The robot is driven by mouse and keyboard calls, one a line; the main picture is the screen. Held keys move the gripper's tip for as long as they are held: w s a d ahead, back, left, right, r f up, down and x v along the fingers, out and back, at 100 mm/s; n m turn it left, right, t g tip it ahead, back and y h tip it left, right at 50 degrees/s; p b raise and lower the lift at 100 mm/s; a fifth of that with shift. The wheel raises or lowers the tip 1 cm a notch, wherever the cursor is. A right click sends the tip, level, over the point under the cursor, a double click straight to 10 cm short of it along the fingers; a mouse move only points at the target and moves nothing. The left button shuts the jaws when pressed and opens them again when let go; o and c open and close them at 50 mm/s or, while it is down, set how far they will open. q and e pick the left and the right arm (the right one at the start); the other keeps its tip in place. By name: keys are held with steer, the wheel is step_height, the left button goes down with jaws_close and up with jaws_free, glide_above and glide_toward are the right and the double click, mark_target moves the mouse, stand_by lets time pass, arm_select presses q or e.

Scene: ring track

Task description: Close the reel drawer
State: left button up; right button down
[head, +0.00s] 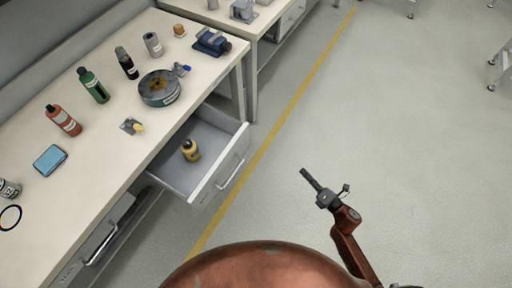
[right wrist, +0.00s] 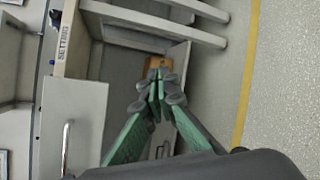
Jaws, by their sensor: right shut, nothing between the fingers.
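A light grey drawer (head: 205,180) stands pulled out from under the workbench in the head view, with a bar handle (head: 231,170) on its white front. I cannot read which drawer is the reel drawer. My right gripper (head: 308,175) is over the floor to the right of the drawer, apart from its front. Its green-sided fingers show in the right wrist view (right wrist: 160,85), closed together and empty. A white front with a bar handle (right wrist: 66,148) is at the left there. My left gripper is out of view.
Another drawer handle (head: 100,245) is below left.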

steer(key=a+r+n+g+y+b, duration=0.15)
steer(key=a+r+n+y, duration=0.35)
steer(key=a+r+n, duration=0.5)
steer(key=n+g+y+b, duration=0.2)
steer(key=n+y, duration=0.1)
steer(key=n, duration=0.4)
glide_toward(237, 146)
steer(key=x, duration=0.6)
steer(key=shift+w+a+f+b, duration=0.2)
steer(key=shift+a+f+b, duration=0.1)
steer(key=shift+b, duration=0.1)
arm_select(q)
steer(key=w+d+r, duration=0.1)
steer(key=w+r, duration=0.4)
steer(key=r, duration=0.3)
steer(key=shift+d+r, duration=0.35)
arm_select(e)
steer(key=shift+r, duration=0.1)
steer(key=shift+w+a, duration=0.15)
